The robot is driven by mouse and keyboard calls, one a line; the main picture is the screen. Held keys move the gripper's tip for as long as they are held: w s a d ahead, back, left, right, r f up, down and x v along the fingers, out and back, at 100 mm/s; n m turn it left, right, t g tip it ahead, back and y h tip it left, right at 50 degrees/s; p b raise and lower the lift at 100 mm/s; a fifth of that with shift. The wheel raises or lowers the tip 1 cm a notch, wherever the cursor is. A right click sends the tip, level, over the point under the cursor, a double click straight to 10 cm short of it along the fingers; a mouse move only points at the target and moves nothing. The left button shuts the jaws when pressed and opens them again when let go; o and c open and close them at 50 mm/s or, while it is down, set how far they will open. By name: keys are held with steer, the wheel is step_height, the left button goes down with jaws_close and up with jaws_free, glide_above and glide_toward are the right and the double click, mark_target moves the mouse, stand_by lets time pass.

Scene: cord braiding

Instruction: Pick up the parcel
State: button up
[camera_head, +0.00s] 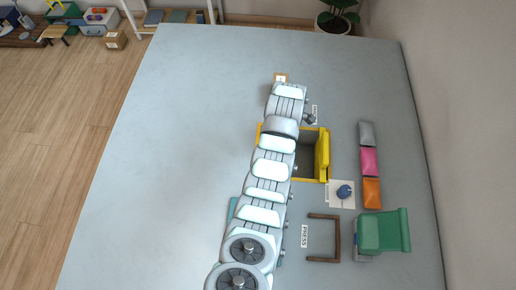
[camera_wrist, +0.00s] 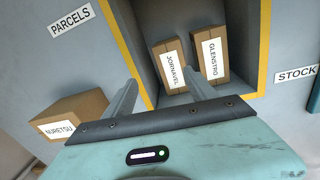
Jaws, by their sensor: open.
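The wrist view shows several brown box parcels with white name labels. The JORNAVEL parcel (camera_wrist: 171,64) and the GLENSTRO parcel (camera_wrist: 209,56) stand side by side in a grey, yellow-edged bay (camera_wrist: 123,48). The NURETSU parcel (camera_wrist: 70,117) lies outside the bay, at left, beyond my left finger. My gripper (camera_wrist: 161,74) is open and empty. Its fingers point toward the bay, with JORNAVEL showing between and beyond them; I cannot tell the distance. In the head view my arm hides the gripper, and one small brown parcel (camera_head: 281,77) shows at the arm's far end.
In the wrist view, a PARCELS sign (camera_wrist: 72,22) and a STOCK sign (camera_wrist: 296,74) flank the bay. In the head view, a yellow open box (camera_head: 322,157), grey, pink and orange blocks (camera_head: 368,161) and a green thing (camera_head: 383,231) stand right of my arm. The table's left side is clear.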

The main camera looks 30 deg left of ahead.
steer(key=shift+s+a+f+n+g+b, duration=0.25)
steer(key=shift+s+a+g, duration=0.1)
steer(key=shift+s, duration=0.15)
steer(key=shift+s+a+f+n+g+b, duration=0.1)
steer(key=shift+s+a+n+g, duration=0.15)
steer(key=shift+s+a, duration=0.15)
steer(key=shift+s+f, duration=0.2)
steer(key=shift+f, duration=0.05)
step_height(320, 180, down, 5)
steer(key=shift+d+r+b, duration=0.15)
steer(key=shift+b, duration=0.6)
step_height(320, 180, down, 5)
steer(key=b, duration=0.2)
steer(key=shift+f+b, duration=0.2)
steer(key=shift+b, duration=0.1)
steer(key=shift+w+r, duration=0.1)
steer(key=shift+a, duration=0.2)
steer(key=shift+c, duration=0.5)
steer(key=c, duration=1.1)
